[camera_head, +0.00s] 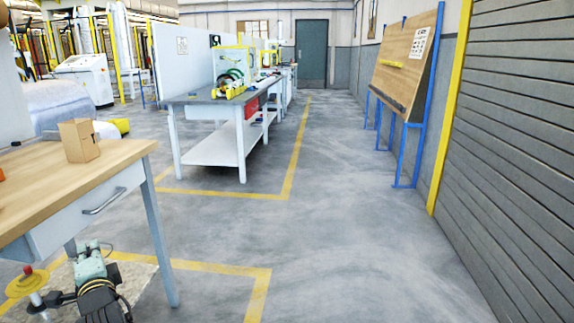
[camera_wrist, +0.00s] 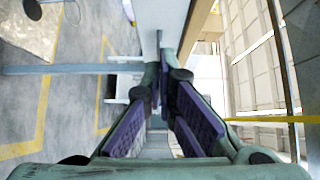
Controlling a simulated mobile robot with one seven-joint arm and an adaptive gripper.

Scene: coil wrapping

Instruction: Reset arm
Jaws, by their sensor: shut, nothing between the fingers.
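My gripper (camera_wrist: 160,66) is seen in the wrist view, with its two fingers and their purple pads coming together toward the tips. It is shut and holds nothing. It is apart from the white and grey furniture behind it in that view.
A wooden-topped table (camera_head: 30,185) stands at the left with a cardboard box (camera_head: 79,141) on it. A workbench (camera_head: 205,97) bears a coil device (camera_head: 230,84). A tilted board (camera_head: 405,65) stands right. The grey floor between is clear.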

